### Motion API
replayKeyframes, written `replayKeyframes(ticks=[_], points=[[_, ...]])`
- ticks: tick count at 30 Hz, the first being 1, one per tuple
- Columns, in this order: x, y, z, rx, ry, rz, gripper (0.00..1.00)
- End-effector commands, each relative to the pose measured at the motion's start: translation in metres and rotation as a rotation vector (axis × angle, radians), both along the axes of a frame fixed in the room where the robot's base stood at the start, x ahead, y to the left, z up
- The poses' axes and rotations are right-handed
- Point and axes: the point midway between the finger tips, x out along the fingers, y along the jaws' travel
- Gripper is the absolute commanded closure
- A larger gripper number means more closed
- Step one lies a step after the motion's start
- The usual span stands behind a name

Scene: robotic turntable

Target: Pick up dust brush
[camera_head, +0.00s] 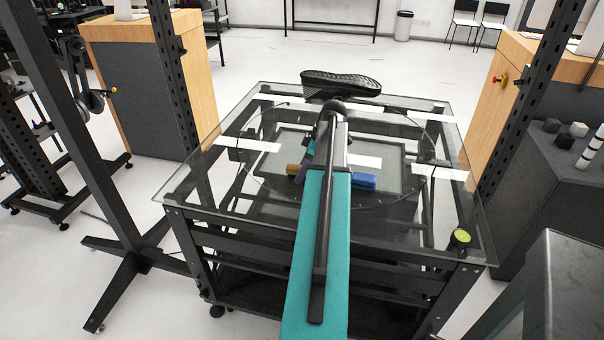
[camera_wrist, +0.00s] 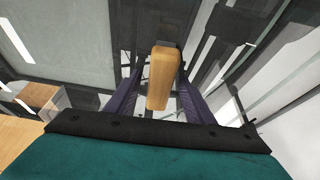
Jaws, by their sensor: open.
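A light wooden piece (camera_wrist: 162,80), which looks like the dust brush's handle, lies between the two purple fingers of my gripper (camera_wrist: 159,72) in the wrist view. The fingers are open, one on each side, with gaps showing. A darker part shows at its far end; I see no bristles clearly. In the head view a brown end of the brush (camera_head: 293,169) shows on the glass table, just left of my arm. My gripper (camera_head: 303,170) is low over the table there, mostly hidden behind my arm.
The glass-topped turntable table (camera_head: 215,190) has white tape strips. A blue block (camera_head: 364,181) sits just right of my arm. A round yellow-green button (camera_head: 460,238) is at the front right corner. Dark posts stand on both sides.

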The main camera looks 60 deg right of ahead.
Motion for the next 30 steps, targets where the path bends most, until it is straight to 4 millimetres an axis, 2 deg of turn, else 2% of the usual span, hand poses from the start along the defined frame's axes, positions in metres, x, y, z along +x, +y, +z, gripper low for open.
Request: replayKeyframes(ticks=[5,13,22,30], points=[[0.0,0.0,0.0,0.0,0.0,0.0,0.52],[0.0,0.0,0.0,0.0,0.0,0.0,0.96],[0.0,0.0,0.002,0.0,0.0,0.0,0.96],[0.0,0.0,0.013,-0.001,0.0,0.0,0.96]])
